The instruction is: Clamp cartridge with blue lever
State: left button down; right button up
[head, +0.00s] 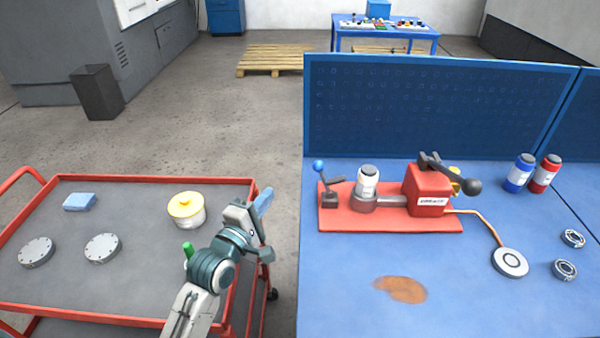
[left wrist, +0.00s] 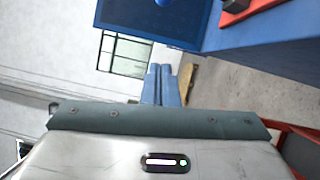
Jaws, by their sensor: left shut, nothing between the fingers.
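A lever with a blue ball knob (head: 319,166) stands upright at the left end of a red base plate (head: 440,222). A white cartridge with a dark cap (head: 367,183) stands upright in a grey holder (head: 363,204) on the same plate, just right of the lever. I cannot tell whether the lever touches it. My left gripper (head: 265,200) is over the gap between cart and blue table, left of the plate and apart from it. Its blue fingers (left wrist: 161,86) are together and empty in the left wrist view. My right gripper is not in view.
A red block with a black handle (head: 425,190) stands on the plate, with a copper pipe to a round disc (head: 510,262). Blue (head: 519,173) and red (head: 546,174) cartridges stand at the back right. A brown stain (head: 402,290) marks the table front. A red-rimmed cart (head: 100,320) is left.

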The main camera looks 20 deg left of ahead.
aim_at(322, 177)
pick_arm(q)
jog(key=shift+w, duration=0.1)
jog(key=w+d+r+p, duration=0.1)
jog(key=w+d+p, duration=0.2)
jog(key=w, duration=0.7)
jog(key=shift+d, duration=1.2)
jog(key=shift+r, duration=0.1)
